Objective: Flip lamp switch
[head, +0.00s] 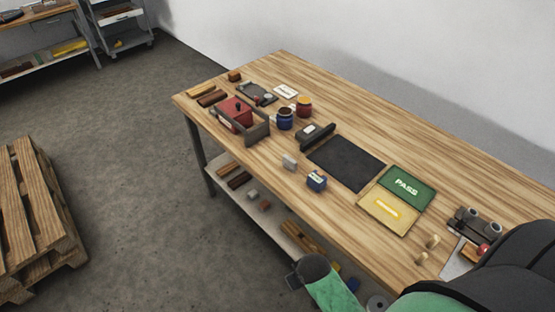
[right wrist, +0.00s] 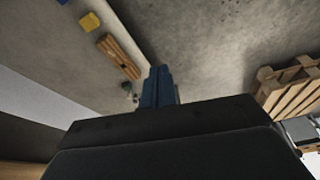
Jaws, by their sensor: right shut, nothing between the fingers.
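I cannot clearly pick out a lamp or its switch. A small dark box with a pale top (head: 308,131) sits beside a dark raised bar (head: 319,138) at the back edge of a black mat (head: 346,163) on the wooden table; I cannot tell whether it is the switch. My right gripper (right wrist: 159,85) shows in the right wrist view as blue fingers close together beyond a dark housing, with nothing between them. It points toward the floor and the low shelf, apart from any object. My left gripper is not in view.
The table (head: 450,185) also holds a green PASS plate (head: 406,187), a yellow plate (head: 388,208), a blue block (head: 317,181), a small grey block (head: 289,161), jars (head: 285,119) and a red box (head: 236,112). A pallet (head: 35,215) lies on the floor at left. The table's back right is clear.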

